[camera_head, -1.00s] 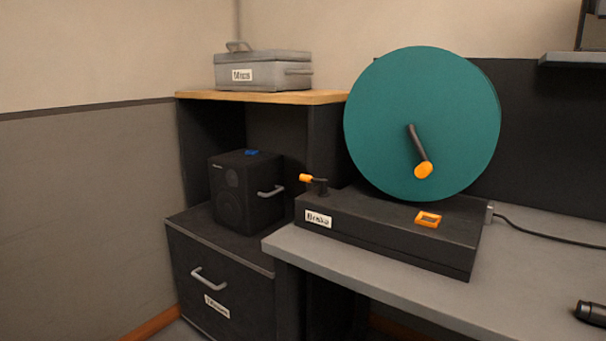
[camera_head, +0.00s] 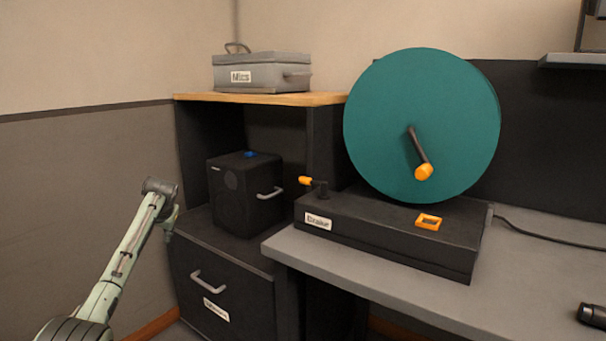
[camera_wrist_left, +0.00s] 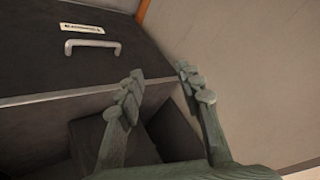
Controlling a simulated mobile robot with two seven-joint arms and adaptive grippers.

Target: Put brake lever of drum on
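The drum (camera_head: 400,110) is a large teal disc with a dark crank and orange knob, standing on a black base (camera_head: 385,240) with a "Brake" label. The brake lever (camera_head: 308,181), with an orange tip, sticks out toward the left at the base's left end. My left gripper (camera_head: 170,222) is at the left in the head view, well left of the lever and in front of the cabinet. In the left wrist view its two fingers (camera_wrist_left: 158,82) are spread apart with nothing between them.
A black speaker (camera_head: 240,195) with a handle stands on the drawer cabinet (camera_head: 235,290), left of the desk (camera_head: 545,265). A grey box (camera_head: 262,72) sits on the shelf above. A dark cylinder (camera_head: 592,314) lies at the desk's right. Open space lies before the cabinet.

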